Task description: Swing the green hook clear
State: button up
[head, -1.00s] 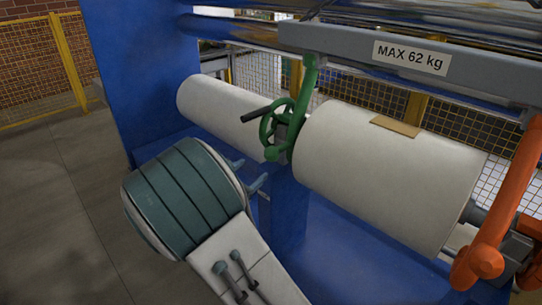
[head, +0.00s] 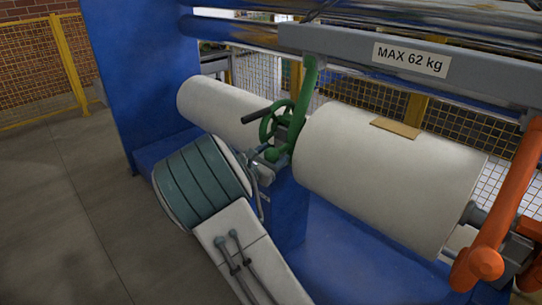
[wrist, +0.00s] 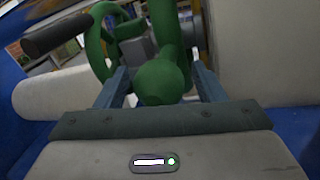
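The green hook (head: 304,100) hangs from the grey overhead beam between the two white rolls. Its rounded green lower end (head: 272,155) sits low, near a green handwheel (head: 271,124) with a black handle. In the wrist view the hook's lower end (wrist: 162,80) lies between my two fingers, with a narrow gap visible on each side. My gripper (head: 264,168) is at that lower end, and its fingers are apart; it also shows in the wrist view (wrist: 160,88). In the head view my wrist partly hides the fingers.
A white roll (head: 385,180) is right of the hook, and another white roll (head: 222,110) is left behind it. An orange arm (head: 512,190) stands at the far right. The grey beam (head: 335,45) crosses above. Open floor (head: 70,200) lies to the left.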

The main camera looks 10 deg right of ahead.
jog(key=c, duration=1)
jog(key=shift+a, duration=0.2)
jog(key=shift+c, duration=1.2)
jog(key=shift+d, duration=0.1)
jog(key=shift+s+a+r+p, duration=0.2)
jog(key=shift+r+p, duration=0.2)
jog(key=shift+p, duration=0.15)
jog(key=s+a+r+m+g+y+p, duration=0.1)
jog(key=s+a+r+g+y+p, duration=0.2)
jog(key=a+r+p, duration=0.4)
notch_tip(320, 180, up, 4)
jog(key=s+y+p, duration=0.1)
jog(key=s+p, duration=0.1)
jog(key=p, duration=0.5)
jog(key=shift+a+f+g+p, duration=0.2)
jog(key=shift+a+g+p, duration=0.1)
jog(key=shift+g+p, duration=0.1)
jog(key=shift+r, duration=0.1)
